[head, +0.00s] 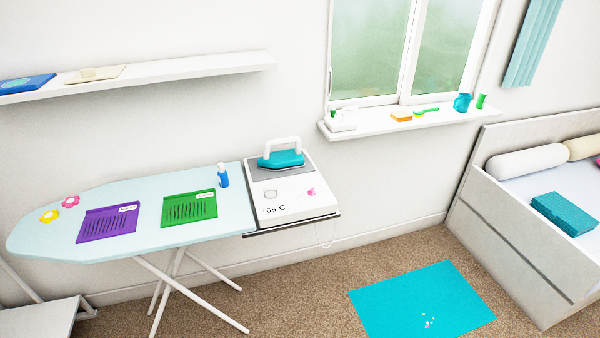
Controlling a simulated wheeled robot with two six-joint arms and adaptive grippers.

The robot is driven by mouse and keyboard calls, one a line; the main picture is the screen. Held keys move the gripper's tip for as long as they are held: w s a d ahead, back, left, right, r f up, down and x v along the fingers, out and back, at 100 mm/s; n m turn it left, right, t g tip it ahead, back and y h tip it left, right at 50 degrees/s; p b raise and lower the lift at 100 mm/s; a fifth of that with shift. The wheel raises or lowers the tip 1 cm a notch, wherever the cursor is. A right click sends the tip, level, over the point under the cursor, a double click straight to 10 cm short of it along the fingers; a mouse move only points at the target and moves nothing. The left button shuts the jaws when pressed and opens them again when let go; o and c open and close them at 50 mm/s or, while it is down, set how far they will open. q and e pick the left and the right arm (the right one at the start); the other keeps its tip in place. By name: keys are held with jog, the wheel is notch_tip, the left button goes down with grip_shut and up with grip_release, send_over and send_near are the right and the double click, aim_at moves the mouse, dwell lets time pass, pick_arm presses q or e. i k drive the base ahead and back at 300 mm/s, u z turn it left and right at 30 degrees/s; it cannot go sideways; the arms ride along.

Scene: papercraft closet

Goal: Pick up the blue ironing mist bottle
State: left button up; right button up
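A small blue bottle (223,176) with a pale cap stands upright on the light blue ironing board (150,190). It is near the board's right end, between a green packet and the iron station. Nothing covers it from this view. Neither of my grippers shows in the head view.
A purple packet (107,223), a green packet (189,208) and flower shapes (70,201) lie on the board. The iron (281,158) rests on its white station (293,205) at the right end. A teal mat (420,299) lies on open carpet; a bed (530,250) stands right.

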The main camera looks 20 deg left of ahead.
aim_at(222, 175)
jog(key=z, duration=0.55)
jog(key=i, duration=3.3)
jog(key=u, duration=1.55)
